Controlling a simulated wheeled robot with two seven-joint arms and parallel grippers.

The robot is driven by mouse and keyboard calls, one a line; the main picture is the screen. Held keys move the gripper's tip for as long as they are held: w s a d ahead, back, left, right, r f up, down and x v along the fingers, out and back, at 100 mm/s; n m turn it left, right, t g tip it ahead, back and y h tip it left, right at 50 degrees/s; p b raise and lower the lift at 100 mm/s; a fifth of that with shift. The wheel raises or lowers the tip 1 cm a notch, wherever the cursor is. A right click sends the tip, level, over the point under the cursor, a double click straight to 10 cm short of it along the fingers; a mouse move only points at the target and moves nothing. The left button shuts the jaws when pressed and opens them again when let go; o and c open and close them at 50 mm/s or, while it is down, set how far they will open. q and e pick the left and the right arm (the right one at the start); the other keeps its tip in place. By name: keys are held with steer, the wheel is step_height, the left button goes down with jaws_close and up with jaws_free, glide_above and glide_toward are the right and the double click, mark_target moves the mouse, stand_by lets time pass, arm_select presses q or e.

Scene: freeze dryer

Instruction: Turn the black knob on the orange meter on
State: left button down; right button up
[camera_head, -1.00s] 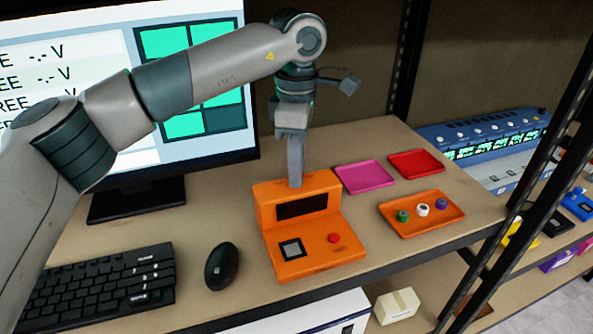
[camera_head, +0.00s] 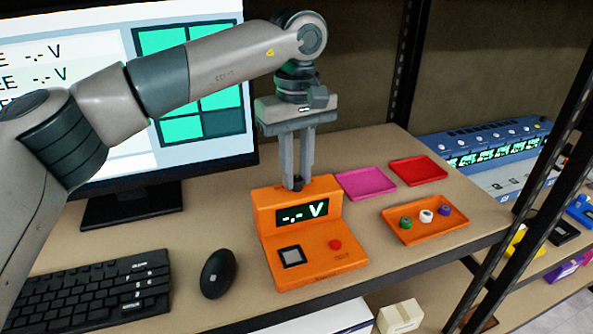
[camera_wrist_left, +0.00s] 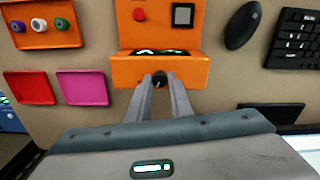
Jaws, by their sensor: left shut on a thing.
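The orange meter (camera_head: 309,259) stands on the desk, and its display (camera_head: 302,214) is lit and reads "-.- V". The black knob (camera_head: 296,184) is on top of the meter, mostly hidden between the fingertips. My left gripper (camera_head: 297,183) points down from above and is shut on the knob. In the left wrist view the two fingers (camera_wrist_left: 160,82) meet around the small dark knob (camera_wrist_left: 159,77) on the meter (camera_wrist_left: 190,70). My right gripper is not in view.
A pink tray (camera_head: 366,182), a red tray (camera_head: 418,170) and an orange tray (camera_head: 462,217) with three small coloured parts lie right of the meter. A mouse (camera_head: 218,272) and keyboard (camera_head: 88,292) are at left, with a large monitor (camera_head: 80,190) behind.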

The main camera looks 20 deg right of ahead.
mark_target(297, 178)
arm_select(q)
steer(key=shift+r+m, duration=0.1)
steer(key=shift+m, duration=1.5)
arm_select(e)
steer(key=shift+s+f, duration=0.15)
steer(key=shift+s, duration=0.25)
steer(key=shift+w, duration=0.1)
arm_select(q)
steer(key=c, duration=1.6)
jaws_free()
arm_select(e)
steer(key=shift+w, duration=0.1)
